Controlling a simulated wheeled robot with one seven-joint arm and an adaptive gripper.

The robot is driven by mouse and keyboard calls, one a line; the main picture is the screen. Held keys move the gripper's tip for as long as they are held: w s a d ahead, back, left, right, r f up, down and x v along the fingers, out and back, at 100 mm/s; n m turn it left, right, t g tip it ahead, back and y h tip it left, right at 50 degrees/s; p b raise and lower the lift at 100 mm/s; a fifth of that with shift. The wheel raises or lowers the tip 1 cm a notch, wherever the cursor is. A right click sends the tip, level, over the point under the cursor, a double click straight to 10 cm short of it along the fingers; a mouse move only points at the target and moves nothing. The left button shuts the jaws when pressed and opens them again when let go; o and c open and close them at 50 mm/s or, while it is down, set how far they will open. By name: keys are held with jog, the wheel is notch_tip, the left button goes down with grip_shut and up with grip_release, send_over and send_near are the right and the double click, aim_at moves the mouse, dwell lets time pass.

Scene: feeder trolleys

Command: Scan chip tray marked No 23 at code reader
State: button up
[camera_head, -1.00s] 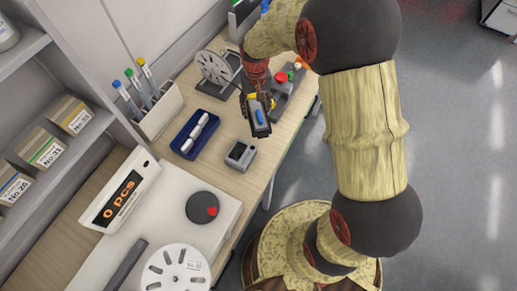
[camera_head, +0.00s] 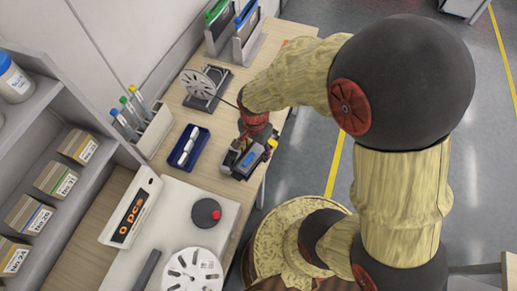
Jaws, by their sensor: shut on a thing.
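My gripper (camera_head: 251,142) is at the near right edge of the wooden bench, shut on a small dark tray-like piece (camera_head: 248,158) with a pale middle. No number can be read on it. It hangs over or against a small dark grey device (camera_head: 235,170), probably the code reader. I cannot tell whether they touch. My gripper and wrist cover most of the device.
A blue tray with white rolls (camera_head: 186,147), a tube rack (camera_head: 154,134) and a reel stand (camera_head: 204,88) stand left of my gripper. A white scale reading "0 pcs" (camera_head: 131,209) is nearer. Numbered boxes (camera_head: 56,178) fill the left shelf.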

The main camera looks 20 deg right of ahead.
aim_at(247, 149)
jog(key=w+a+f+b, duration=0.3)
jog(key=w+a, duration=0.4)
jog(key=shift+w+a+f+b, duration=0.25)
jog(key=shift+w+a+b, duration=0.1)
jog(key=shift+b, duration=0.05)
dwell(0.5)
jog(key=s+d+r+p, duration=0.2)
jog(key=s+d, duration=0.1)
jog(key=s+d+r+p, duration=0.1)
jog(key=s+d+r, duration=0.1)
jog(key=shift+s+d+p, duration=0.2)
jog(key=shift+p, duration=0.2)
jog(key=shift+s+d, duration=0.2)
